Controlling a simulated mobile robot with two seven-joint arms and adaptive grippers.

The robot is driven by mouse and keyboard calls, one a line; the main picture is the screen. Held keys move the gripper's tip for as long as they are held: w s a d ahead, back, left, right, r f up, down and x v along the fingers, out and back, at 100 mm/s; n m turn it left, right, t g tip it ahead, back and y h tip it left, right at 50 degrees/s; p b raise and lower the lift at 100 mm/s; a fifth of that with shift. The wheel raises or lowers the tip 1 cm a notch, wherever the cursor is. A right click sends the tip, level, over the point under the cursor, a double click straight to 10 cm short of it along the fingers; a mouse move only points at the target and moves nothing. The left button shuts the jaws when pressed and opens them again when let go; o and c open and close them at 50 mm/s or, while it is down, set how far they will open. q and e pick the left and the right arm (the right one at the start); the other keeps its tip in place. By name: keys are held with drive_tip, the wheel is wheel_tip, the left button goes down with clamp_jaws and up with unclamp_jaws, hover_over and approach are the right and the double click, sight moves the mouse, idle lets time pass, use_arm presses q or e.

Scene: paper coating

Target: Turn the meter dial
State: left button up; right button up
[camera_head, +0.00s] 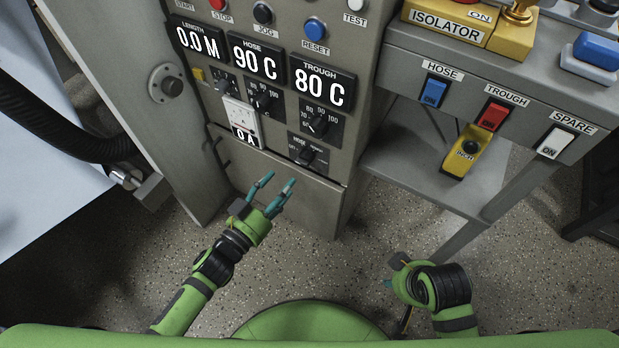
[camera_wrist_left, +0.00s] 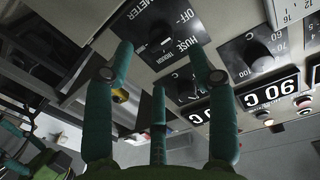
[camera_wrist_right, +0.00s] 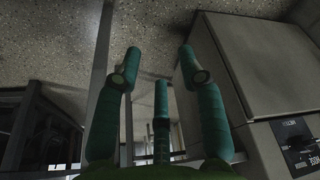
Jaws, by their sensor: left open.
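The meter dial (camera_head: 307,155) is a black knob on a dark plate low on the grey control panel, below the trough temperature knob. In the left wrist view the meter dial (camera_wrist_left: 160,40) lies ahead, between my spread fingertips, with "METER", "OFF", "HOSE" and "TROUGH" lettering around it. My left gripper (camera_head: 276,186) is open and empty, below and slightly left of the dial and apart from it in the head view. My right gripper (camera_head: 393,271) is low at the right, away from the panel. The right wrist view shows its fingers (camera_wrist_right: 160,60) spread and empty.
A white meter reading 0 A (camera_head: 244,124) sits left of the dial. Displays (camera_head: 257,61) and other knobs (camera_head: 316,121) lie above it. A switch box (camera_head: 480,95) and a shelf (camera_head: 430,175) stand at the right. Speckled floor (camera_head: 320,265) is open below.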

sight(301, 164)
use_arm(q)
drive_tip(key=x, duration=0.4)
drive_tip(key=b+x, duration=0.1)
drive_tip(key=x, duration=0.1)
drive_tip(key=shift+d+r, duration=0.25)
drive_tip(key=shift+r, duration=0.05)
drive_tip(key=shift+w+d, duration=0.3)
drive_tip(key=shift+w, duration=0.1)
use_arm(e)
drive_tip(key=shift+t, duration=0.7)
drive_tip(key=r, duration=0.4)
drive_tip(key=shift+w+a, duration=0.15)
drive_tip(key=shift+w, duration=0.25)
use_arm(q)
drive_tip(key=c, duration=1.1)
